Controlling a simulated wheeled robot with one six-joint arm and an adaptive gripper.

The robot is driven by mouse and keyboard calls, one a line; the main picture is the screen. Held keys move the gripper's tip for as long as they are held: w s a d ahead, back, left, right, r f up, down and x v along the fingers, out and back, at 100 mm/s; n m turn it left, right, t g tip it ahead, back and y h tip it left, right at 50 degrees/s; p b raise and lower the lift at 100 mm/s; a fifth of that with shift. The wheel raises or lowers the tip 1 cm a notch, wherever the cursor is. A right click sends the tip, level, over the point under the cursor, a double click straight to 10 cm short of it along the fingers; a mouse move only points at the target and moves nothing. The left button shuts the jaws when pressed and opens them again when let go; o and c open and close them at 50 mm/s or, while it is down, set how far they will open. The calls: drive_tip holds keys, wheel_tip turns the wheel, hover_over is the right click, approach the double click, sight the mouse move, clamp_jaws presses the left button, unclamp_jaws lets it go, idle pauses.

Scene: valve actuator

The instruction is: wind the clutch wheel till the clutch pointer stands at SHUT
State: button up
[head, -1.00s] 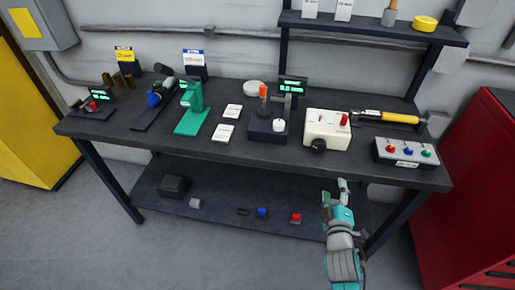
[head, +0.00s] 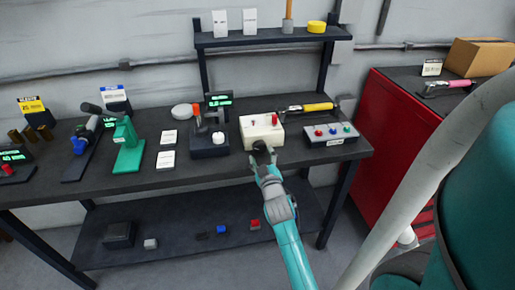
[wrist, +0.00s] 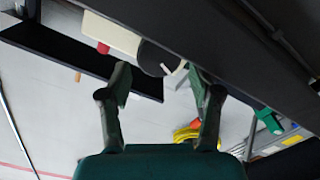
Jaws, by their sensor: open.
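The cream actuator box (head: 258,131) stands on the workbench, with a red part (head: 275,118) on top. A black round wheel (head: 260,147), which looks like the clutch wheel, sits low on its front face. My gripper (head: 264,159) is open just in front of this wheel and partly covers it in the head view. In the wrist view the wheel (wrist: 155,57) shows beyond and between the tips of my open gripper (wrist: 163,82). I cannot tell whether a finger touches it. I cannot make out the clutch pointer or a SHUT mark.
The workbench (head: 190,178) has a dark base with an orange-topped lever (head: 208,145) left of the box. A button panel (head: 331,134) and a yellow-handled hammer (head: 308,108) lie to the right. A red cabinet (head: 385,130) stands beyond the bench's right end.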

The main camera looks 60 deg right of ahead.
sight(260, 149)
drive_tip(key=shift+x, duration=2.45)
drive_tip(key=c, duration=0.9)
